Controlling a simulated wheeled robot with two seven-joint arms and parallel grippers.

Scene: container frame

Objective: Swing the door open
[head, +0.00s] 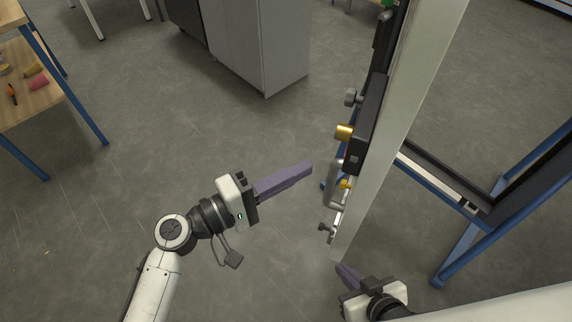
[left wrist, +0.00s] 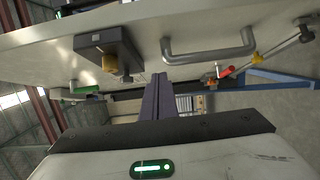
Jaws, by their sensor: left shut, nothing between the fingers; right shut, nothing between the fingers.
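The pale door (head: 405,120) stands upright in the head view, seen almost edge-on. Its left face carries a dark lock box (head: 368,120) with a brass knob (head: 344,132), and a grey pull handle (head: 333,185) below. In the left wrist view the door face (left wrist: 185,28) fills the top, with the lock box (left wrist: 105,48) and pull handle (left wrist: 210,56). My left gripper (head: 308,168) is shut and empty, its tips pointing at the door near the handle; contact cannot be told. My right gripper (head: 343,271) is shut and empty near the door's lower end.
A dark frame with blue legs (head: 462,240) stands right of the door; the door lies at an angle to its bottom beam (head: 440,180). A grey cabinet (head: 258,50) stands at the back. A wooden table (head: 25,105) is at far left. The floor (head: 130,130) between is clear.

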